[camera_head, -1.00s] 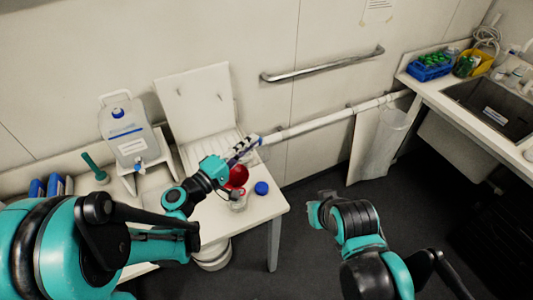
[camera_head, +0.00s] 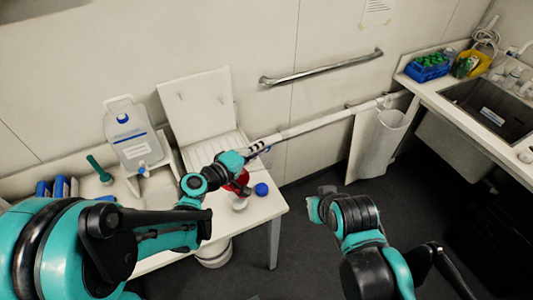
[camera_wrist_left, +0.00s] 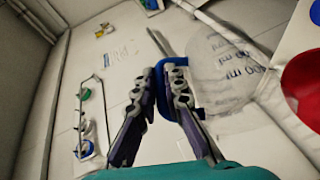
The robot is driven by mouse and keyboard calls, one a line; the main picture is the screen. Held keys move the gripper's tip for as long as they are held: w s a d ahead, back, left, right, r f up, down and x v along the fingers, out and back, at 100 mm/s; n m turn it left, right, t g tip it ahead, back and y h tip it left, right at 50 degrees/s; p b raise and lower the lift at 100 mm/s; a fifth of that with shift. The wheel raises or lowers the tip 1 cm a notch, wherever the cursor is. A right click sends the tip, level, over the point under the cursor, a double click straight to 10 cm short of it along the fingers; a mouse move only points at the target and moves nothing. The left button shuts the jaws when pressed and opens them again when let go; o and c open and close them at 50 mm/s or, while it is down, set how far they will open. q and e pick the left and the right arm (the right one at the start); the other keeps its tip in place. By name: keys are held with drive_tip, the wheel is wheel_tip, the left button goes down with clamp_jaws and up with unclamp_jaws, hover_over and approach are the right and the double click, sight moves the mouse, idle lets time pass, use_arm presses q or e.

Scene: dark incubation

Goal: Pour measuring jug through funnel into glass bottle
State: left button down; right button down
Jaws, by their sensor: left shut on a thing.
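My left gripper (camera_head: 257,149) is above the right part of the white table, and its fingers (camera_wrist_left: 163,88) are shut on the blue handle of the measuring jug. The clear jug (camera_wrist_left: 222,72) with ml markings shows beside the fingers in the left wrist view; its contents cannot be made out. The red funnel (camera_head: 243,180) stands on the glass bottle (camera_head: 239,203), partly hidden behind my left arm. The funnel (camera_wrist_left: 304,84) also shows at the right edge of the wrist view, apart from the jug.
A blue cap (camera_head: 261,189) lies right of the bottle near the table (camera_head: 262,211) edge. A water container with a tap (camera_head: 133,138) and a white upright panel (camera_head: 197,103) stand behind. A wall rail (camera_head: 322,68) and a sink counter (camera_head: 452,106) are farther right.

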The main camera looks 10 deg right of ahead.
sight(272, 156)
use_arm(q)
drive_tip(key=shift+w+d+f+p, duration=0.1)
drive_tip(key=shift+w+d+p, duration=0.05)
drive_tip(key=shift+d+p, duration=0.35)
drive_tip(key=d, duration=0.1)
drive_tip(key=g+y+p, duration=0.1)
drive_tip(key=d+f+m+y, duration=0.1)
drive_tip(key=shift+w+d+p, duration=0.35)
drive_tip(key=shift+w, duration=0.05)
drive_tip(key=shift+w+d+f+g+y, duration=0.1)
drive_tip(key=shift+d+f+g+y, duration=0.1)
drive_tip(key=shift+g+y, duration=0.15)
drive_tip(key=shift+a+f, duration=0.1)
drive_tip(key=w+d+f+g+y+p, duration=0.1)
drive_tip(key=w+d+f+y, duration=0.1)
drive_tip(key=d, duration=0.3)
drive_tip(key=shift+d+f+m+y, duration=0.25)
drive_tip(key=shift+d+m+y, duration=0.15)
drive_tip(key=shift+y, duration=0.05)
